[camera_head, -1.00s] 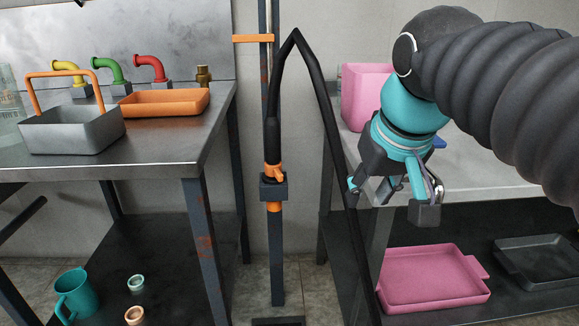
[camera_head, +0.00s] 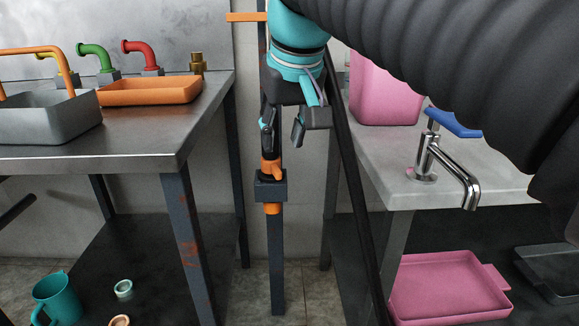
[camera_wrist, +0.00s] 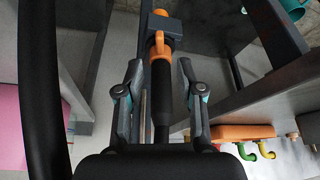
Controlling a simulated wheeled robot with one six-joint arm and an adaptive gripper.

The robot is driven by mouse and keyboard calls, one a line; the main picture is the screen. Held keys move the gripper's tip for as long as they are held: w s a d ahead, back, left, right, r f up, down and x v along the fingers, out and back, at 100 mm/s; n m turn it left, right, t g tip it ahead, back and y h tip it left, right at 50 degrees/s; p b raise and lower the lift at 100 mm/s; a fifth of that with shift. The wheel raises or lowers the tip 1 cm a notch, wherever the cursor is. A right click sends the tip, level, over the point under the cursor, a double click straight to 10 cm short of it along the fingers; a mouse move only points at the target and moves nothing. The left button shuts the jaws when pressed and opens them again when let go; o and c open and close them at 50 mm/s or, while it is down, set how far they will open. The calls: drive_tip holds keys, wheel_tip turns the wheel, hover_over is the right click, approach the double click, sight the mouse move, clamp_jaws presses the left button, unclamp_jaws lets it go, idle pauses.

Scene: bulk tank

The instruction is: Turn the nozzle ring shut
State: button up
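The nozzle ring (camera_head: 269,166) is orange with a small tab and sits just above the dark holder block (camera_head: 271,186) on the post. The black nozzle body (camera_wrist: 161,95) runs from the ring down toward my palm. My gripper (camera_head: 281,142) points down just above the ring; in the wrist view my gripper (camera_wrist: 160,68) is open, one finger on each side of the nozzle body with visible gaps. In the head view my gripper hides most of the nozzle body.
A dark post (camera_head: 277,265) carries the holder. The black hose (camera_head: 357,200) hangs close on the right. A steel table (camera_head: 150,140) with an orange tray (camera_head: 150,91) stands left; a pale counter (camera_head: 390,180) with a tap (camera_head: 430,160) stands right.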

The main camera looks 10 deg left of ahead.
sight(278, 170)
drive_tip(key=b+x, duration=0.1)
drive_tip(key=x, duration=0.6)
drive_tip(key=shift+f, duration=0.25)
clamp_jaws()
